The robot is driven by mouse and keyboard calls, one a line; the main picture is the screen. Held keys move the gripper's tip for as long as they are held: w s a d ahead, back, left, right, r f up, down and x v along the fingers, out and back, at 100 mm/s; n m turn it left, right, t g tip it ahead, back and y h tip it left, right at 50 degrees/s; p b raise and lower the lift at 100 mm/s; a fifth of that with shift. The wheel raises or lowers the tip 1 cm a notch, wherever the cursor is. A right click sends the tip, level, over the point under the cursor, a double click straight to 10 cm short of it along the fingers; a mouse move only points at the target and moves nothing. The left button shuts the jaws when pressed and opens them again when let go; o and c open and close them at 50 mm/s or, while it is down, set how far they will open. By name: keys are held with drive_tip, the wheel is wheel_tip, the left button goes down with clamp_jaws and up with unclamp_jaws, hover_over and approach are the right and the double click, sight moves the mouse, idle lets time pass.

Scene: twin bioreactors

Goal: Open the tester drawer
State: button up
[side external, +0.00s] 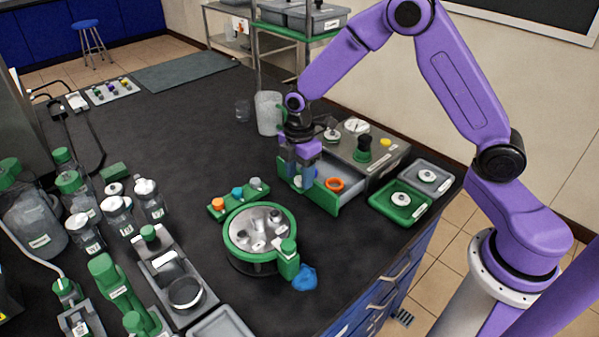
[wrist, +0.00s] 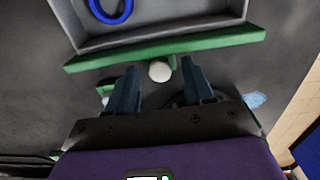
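The tester (side external: 385,160) is a grey box with a green knob on top. Its grey drawer with a green front (side external: 320,200) is pulled well out toward the front left. In the wrist view the green front (wrist: 225,38) lies ahead of my fingers, with a round white handle knob (wrist: 159,71) on it. My gripper (side external: 300,182) is at the outer face of the drawer front, pointing down. In the wrist view its two fingers (wrist: 160,76) stand apart on either side of the knob, with visible gaps.
A round green-rimmed device (side external: 235,235) and a green rack with coloured caps (side external: 237,198) stand in front of the drawer. A blue crumpled item (side external: 305,278) lies nearby. Grey (side external: 452,183) and green (side external: 380,205) trays sit right of it. Bare bench lies behind the rack.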

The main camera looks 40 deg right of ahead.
drive_tip(key=shift+r, duration=0.15)
wheel_tip(320, 180, up, 17)
idle(0.5)
drive_tip(key=shift+r, duration=0.1)
drive_tip(key=s+a+m, duration=0.2)
drive_tip(key=s+a, duration=0.1)
drive_tip(key=s, duration=1.2)
drive_tip(key=s+d+f+m, duration=0.1)
drive_tip(key=s+d+f, duration=0.1)
drive_tip(key=s, duration=0.6)
drive_tip(key=s+d+f+m, duration=0.2)
drive_tip(key=s+d, duration=0.1)
drive_tip(key=s, duration=0.5)
drive_tip(key=shift+d+f, duration=0.2)
drive_tip(key=shift+d, duration=0.1)
